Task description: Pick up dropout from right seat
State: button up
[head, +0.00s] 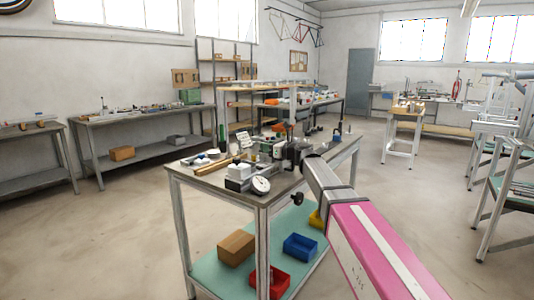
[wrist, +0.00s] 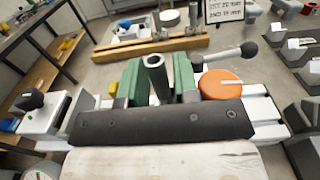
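In the wrist view, a wide dark bar with screws (wrist: 160,122) and a pale plate below it look like my gripper's body. Two green blocks (wrist: 130,82) stand apart beyond the bar, and they look like its fingers, open. A grey upright tube (wrist: 156,76) stands between them, with no clear grip on it. I cannot make out the dropout or its seat for certain; the bar hides what lies beneath. In the head view, my gripper (head: 291,156) is low over the workbench (head: 212,183), small and dark against the clutter.
An orange disc (wrist: 220,84) and a lever with a black ball (wrist: 249,50) are close on the right in the wrist view. A black knob (wrist: 28,100) is at left. A dial gauge (head: 261,186) stands near the bench's front edge. Floor around the bench is clear.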

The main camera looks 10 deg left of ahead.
jog(key=shift+a, duration=0.1)
grip_shut()
jog(key=shift+r, duration=0.15)
